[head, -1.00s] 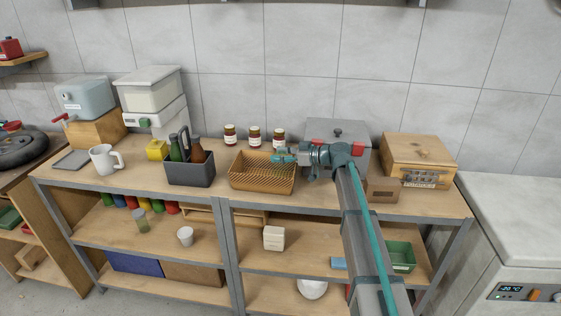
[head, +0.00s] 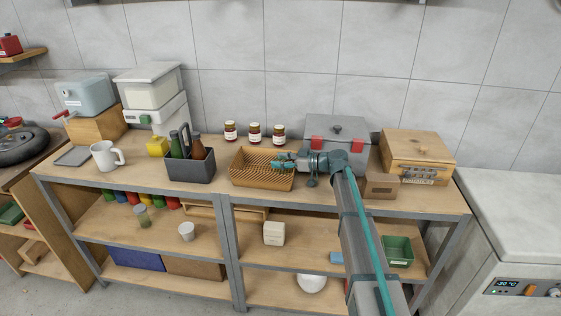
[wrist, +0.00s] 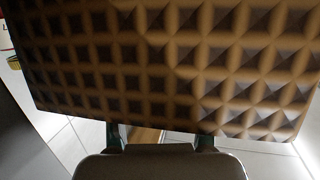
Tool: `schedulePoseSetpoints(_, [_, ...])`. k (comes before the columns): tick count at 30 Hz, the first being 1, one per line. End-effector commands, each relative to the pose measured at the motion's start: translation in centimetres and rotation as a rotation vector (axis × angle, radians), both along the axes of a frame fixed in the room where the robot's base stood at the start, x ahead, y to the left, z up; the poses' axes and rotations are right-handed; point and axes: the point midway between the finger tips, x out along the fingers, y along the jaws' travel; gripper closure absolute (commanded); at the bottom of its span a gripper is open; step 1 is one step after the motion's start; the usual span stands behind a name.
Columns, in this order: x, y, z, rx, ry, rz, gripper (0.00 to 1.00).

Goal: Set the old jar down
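I cannot tell which is the old jar. My gripper (head: 279,163) is level at the right part of the brown woven basket (head: 262,182), at about rim height. In the wrist view the basket's patterned wall (wrist: 170,65) fills most of the picture and hides my fingertips. Two finger parts show apart below it. Whether anything is between the tips is hidden. Part of a jar (wrist: 13,62) shows at the left edge.
A dark bottle caddy (head: 190,167) stands left of the basket. A grey box with red latches (head: 336,130) is behind my arm. A small brown box (head: 381,187) and a wooden potato box (head: 418,152) stand to the right. Shelf room shows before the three jars.

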Motion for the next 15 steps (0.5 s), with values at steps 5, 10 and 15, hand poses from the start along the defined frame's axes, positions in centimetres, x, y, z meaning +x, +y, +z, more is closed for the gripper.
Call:
schedulePoseSetpoints(5, [0.0, 0.0, 0.06, 0.0, 0.0, 0.0, 0.25])
schedulePoseSetpoints(10, [0.0, -0.01, 0.07, 0.0, 0.0, 0.0, 0.25])
schedulePoseSetpoints(15, [0.0, 0.0, 0.37, 0.0, 0.0, 0.0, 0.25])
